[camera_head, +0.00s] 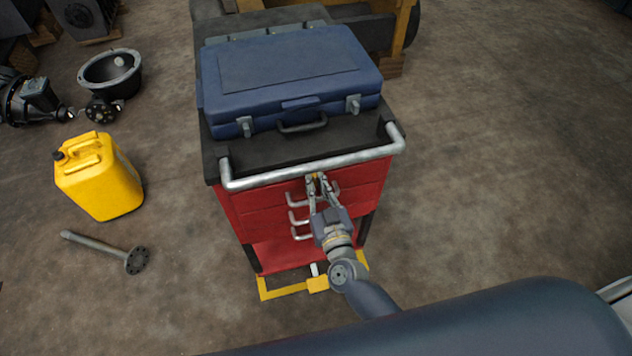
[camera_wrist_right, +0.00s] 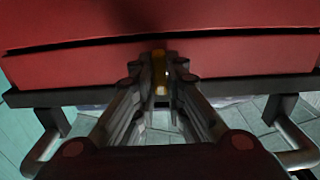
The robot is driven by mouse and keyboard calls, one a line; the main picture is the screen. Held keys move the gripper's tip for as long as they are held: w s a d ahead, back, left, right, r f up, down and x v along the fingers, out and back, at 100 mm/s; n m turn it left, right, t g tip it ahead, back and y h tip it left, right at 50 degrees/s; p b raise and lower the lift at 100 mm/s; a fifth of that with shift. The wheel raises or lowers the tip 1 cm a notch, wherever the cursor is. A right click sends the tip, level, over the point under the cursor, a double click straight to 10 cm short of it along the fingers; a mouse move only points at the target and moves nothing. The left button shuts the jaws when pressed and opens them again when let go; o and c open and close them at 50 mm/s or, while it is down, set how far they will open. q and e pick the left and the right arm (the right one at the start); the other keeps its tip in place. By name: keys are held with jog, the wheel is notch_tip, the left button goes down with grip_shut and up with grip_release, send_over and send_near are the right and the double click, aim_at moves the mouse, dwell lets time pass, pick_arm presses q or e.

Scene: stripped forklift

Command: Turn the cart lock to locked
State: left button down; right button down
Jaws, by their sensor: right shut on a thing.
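The red tool cart (camera_head: 278,231) stands in the middle of the head view, with drawers on its front. The cart lock (camera_head: 317,177) is a small yellow-brass piece high on that front, just under the grey push handle. My right gripper (camera_head: 317,183) reaches up to it and its fingers are shut on it. In the right wrist view the brass lock (camera_wrist_right: 160,72) shows between the two fingertips of the gripper (camera_wrist_right: 162,90). The fingertips hide most of the lock, so I cannot tell which way it is turned. My left gripper is not in view.
A blue case (camera_head: 290,75) lies on the cart top behind the push handle (camera_head: 310,172). Drawer pulls (camera_head: 298,218) sit beside my right gripper. A yellow canister (camera_head: 100,178), a metal shaft (camera_head: 100,248) and a black bowl-shaped part (camera_head: 110,75) are on the floor at left. The floor at right is clear.

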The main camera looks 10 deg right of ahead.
jog(key=shift+r+m, duration=0.1)
jog(key=shift+m, duration=0.2)
jog(key=m, duration=0.4)
jog(key=shift+w+d+m, duration=0.1)
jog(key=shift+m, duration=0.2)
jog(key=m+b, duration=0.1)
jog(key=m, duration=0.3)
jog(key=shift+d+m, duration=0.1)
jog(key=shift+m, duration=0.2)
jog(key=m+b, duration=0.1)
jog(key=m, duration=0.4)
jog(key=shift+d+m+b, duration=0.1)
jog(key=shift+m+b, duration=0.6)
jog(key=shift+m, duration=0.8)
